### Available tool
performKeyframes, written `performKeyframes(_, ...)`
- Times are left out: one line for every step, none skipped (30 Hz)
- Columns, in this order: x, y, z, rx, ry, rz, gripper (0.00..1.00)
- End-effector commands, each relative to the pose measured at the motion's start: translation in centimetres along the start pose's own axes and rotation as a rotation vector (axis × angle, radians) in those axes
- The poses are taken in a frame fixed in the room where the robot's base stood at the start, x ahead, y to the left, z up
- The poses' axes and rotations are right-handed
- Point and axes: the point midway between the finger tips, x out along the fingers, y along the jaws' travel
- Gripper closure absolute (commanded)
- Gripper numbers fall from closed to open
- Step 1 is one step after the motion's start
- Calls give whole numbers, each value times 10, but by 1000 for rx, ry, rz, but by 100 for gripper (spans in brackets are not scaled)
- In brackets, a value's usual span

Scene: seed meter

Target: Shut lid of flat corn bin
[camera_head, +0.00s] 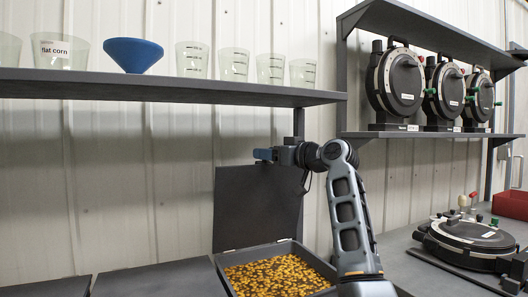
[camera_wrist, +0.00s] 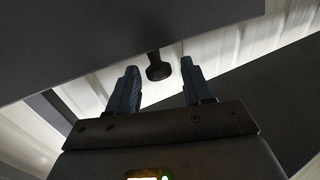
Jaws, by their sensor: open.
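The flat corn bin (camera_head: 228,284) stands low in the head view with yellow corn kernels in it. Its dark, flat lid (camera_head: 255,210) stands upright at the back of the bin, so the bin is open. My gripper (camera_head: 263,154) is at the lid's top edge, below the shelf. In the wrist view my gripper (camera_wrist: 159,63) is open, with one blue finger on each side of a dark knob (camera_wrist: 158,71). The knob juts from a dark panel, which looks like the lid. No finger visibly touches it, and I cannot tell the depth between them.
A grey shelf (camera_head: 180,91) with clear cups and a blue funnel (camera_head: 133,54) runs close above my gripper. Dark bin lids (camera_head: 150,280) lie left of the open bin. Round seed meters (camera_head: 400,80) stand at the right; another (camera_head: 472,235) lies on the lower counter.

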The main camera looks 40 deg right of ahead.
Motion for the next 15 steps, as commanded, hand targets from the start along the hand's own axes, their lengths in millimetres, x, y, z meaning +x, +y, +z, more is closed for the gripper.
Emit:
performKeyframes(6,0,-1,1,-2,-1,50)
performKeyframes(9,0,0,1,-2,-1,50)
performKeyframes(12,0,0,1,-1,0,50)
performKeyframes(13,0,0,2,-1,0,50)
performKeyframes(15,0,0,2,-1,1,50)
performKeyframes(16,0,0,1,-1,1,50)
performKeyframes(17,0,0,1,-1,1,50)
performKeyframes(17,0,0,1,0,1,50)
performKeyframes(18,0,0,0,0,1,50)
performKeyframes(18,0,0,0,0,1,50)
performKeyframes(18,0,0,0,0,1,50)
performKeyframes(17,0,0,0,0,1,50)
performKeyframes(17,0,0,0,0,1,50)
performKeyframes(17,0,0,0,0,1,50)
performKeyframes(17,0,0,0,-1,1,53)
